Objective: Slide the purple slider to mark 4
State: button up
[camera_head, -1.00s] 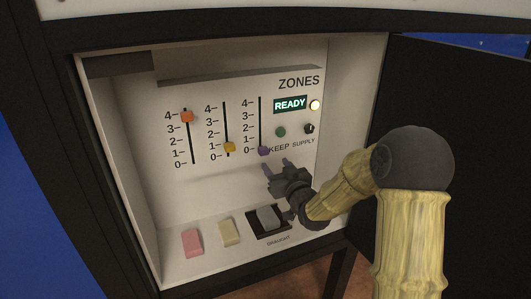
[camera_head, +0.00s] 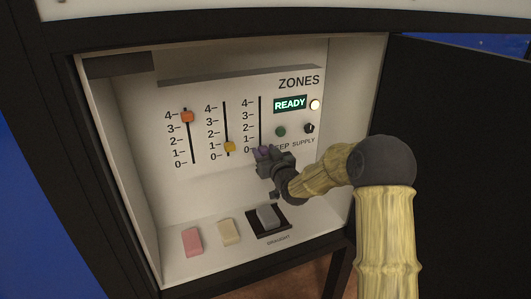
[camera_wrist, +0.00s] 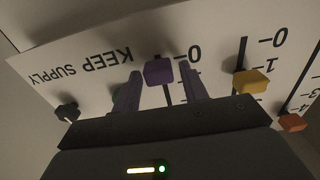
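The purple slider (camera_head: 264,151) sits at the bottom of the third vertical track, by mark 0. My gripper (camera_head: 268,156) is at this slider in the head view and partly covers it. In the wrist view, which is upside down, the purple slider (camera_wrist: 158,71) lies between my two purple-grey fingers (camera_wrist: 164,92). The fingers are apart, with visible gaps on both sides of the knob. The track's scale (camera_head: 247,128) runs from 0 at the bottom to 4 at the top.
The orange slider (camera_head: 187,117) is near mark 4 and the yellow slider (camera_head: 229,147) near 0 to 1. A READY display (camera_head: 290,103), green button (camera_head: 281,131) and dark knob (camera_head: 309,128) are to the right. Pink (camera_head: 192,241), cream (camera_head: 229,232) and grey (camera_head: 268,217) switches sit below.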

grip_shut()
jog(key=p, duration=0.6)
send_near(260, 98)
jog(key=x, duration=0.5)
jog(key=shift+w+a+r, duration=0.1)
jog(key=shift+w+a, duration=0.05)
jog(key=shift+a, duration=0.05)
jog(key=shift+o, duration=1.3)
grip_release()
jog(key=shift+r, duration=0.1)
jog(key=b+v, duration=0.1)
jog(key=v, duration=1.6)
jog(key=shift+s+f, duration=0.2)
